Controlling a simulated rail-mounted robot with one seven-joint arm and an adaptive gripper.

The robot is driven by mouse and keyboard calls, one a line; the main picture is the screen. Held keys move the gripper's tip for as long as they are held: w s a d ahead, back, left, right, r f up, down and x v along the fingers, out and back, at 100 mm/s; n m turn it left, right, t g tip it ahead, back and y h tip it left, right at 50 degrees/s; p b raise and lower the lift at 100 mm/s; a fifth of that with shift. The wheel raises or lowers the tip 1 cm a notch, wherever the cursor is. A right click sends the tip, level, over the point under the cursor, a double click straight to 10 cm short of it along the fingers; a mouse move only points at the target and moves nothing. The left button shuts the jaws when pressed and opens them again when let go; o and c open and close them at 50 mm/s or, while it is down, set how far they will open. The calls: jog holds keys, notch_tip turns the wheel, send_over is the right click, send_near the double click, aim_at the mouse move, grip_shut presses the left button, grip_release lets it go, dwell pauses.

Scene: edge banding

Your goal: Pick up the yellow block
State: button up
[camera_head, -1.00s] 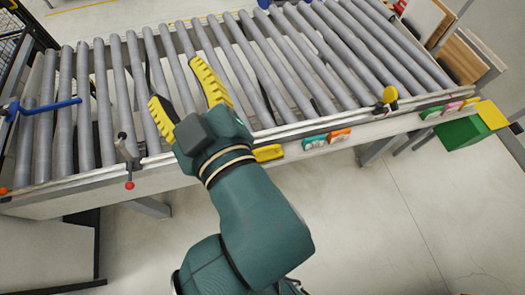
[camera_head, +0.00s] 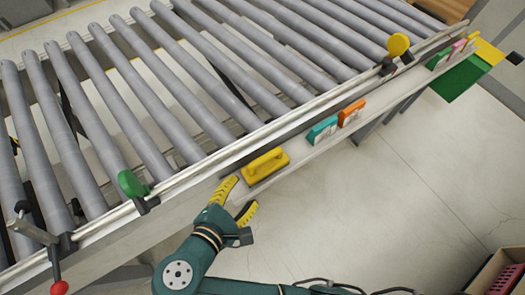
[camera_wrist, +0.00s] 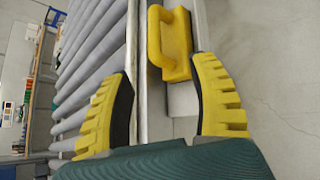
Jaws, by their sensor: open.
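The yellow block (camera_head: 265,166) has a raised handle and sits on the pale side ledge of the roller conveyor. In the wrist view the yellow block (camera_wrist: 173,43) lies ahead of the fingers, a little right of the middle between them. My gripper (camera_head: 242,197) is open and empty, its yellow ribbed fingers pointing up toward the block's left end in the head view. My gripper (camera_wrist: 168,95) also shows in the wrist view, with its fingers spread wide. I see no finger closed on the block.
A teal block (camera_head: 322,130) and an orange block (camera_head: 351,112) stand farther right along the ledge. The conveyor rollers (camera_head: 190,80) run beside it. A green knob (camera_head: 132,184) and a yellow disc (camera_head: 398,45) stick up from the rail. Open floor (camera_head: 340,210) lies in front.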

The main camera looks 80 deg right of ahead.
aim_at(263, 161)
jog(key=b+x, duration=0.2)
jog(key=x, duration=0.8)
jog(key=shift+s, duration=0.1)
jog(key=b+x, duration=0.1)
jog(key=x, duration=0.1)
jog(key=b+x, duration=0.1)
jog(key=x, duration=0.2)
jog(key=shift+d+r, duration=0.35)
grip_shut()
